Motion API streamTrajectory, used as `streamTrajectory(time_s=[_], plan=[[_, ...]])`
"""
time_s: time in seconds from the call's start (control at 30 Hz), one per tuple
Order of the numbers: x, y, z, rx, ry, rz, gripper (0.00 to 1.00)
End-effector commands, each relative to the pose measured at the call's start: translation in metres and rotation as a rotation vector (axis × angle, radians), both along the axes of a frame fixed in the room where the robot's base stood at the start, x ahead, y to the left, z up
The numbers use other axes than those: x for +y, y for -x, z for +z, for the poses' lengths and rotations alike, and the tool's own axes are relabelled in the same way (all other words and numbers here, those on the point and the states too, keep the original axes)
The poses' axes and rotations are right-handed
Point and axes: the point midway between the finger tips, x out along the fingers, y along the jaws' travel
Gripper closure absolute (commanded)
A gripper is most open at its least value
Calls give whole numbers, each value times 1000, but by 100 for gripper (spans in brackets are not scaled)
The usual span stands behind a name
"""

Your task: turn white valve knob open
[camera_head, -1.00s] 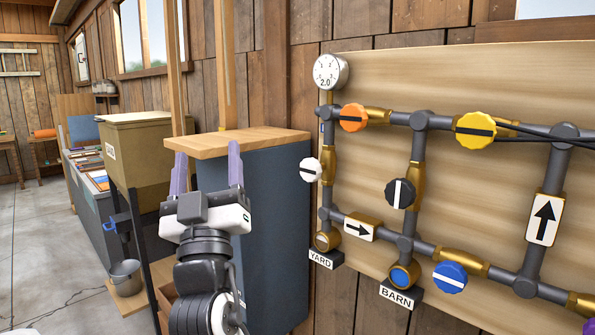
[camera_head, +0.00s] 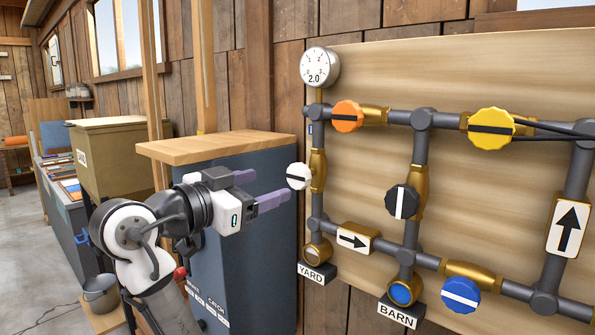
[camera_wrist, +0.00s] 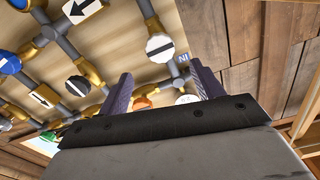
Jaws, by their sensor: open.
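The white valve knob (camera_head: 299,176) is round with a dark stripe, on the brass valve of the left upright pipe above the YARD outlet. Its stripe lies about level, across the pipe. My gripper (camera_head: 270,189) is open and empty, just left of the knob, its purple fingers pointing toward it. In the wrist view the white knob (camera_wrist: 160,47) shows beyond and between the fingertips of my gripper (camera_wrist: 162,70). I cannot tell whether a fingertip touches it.
An orange knob (camera_head: 347,116) is above, a black knob (camera_head: 403,202) to the right, and yellow (camera_head: 491,128) and blue knobs (camera_head: 460,294) farther right. A gauge (camera_head: 320,67) reading 2.0 tops the pipe. A wood-topped cabinet (camera_head: 230,145) stands behind my gripper.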

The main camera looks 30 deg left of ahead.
Motion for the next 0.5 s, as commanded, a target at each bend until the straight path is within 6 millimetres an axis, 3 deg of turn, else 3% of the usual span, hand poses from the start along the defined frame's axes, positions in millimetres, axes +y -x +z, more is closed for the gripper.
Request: streamTrajectory(time_s=[0.3, 0.5], plan=[[-10, -68, 2, 1, 3, -2, 34], [-13, -93, 1, 0, 2, -1, 34]])
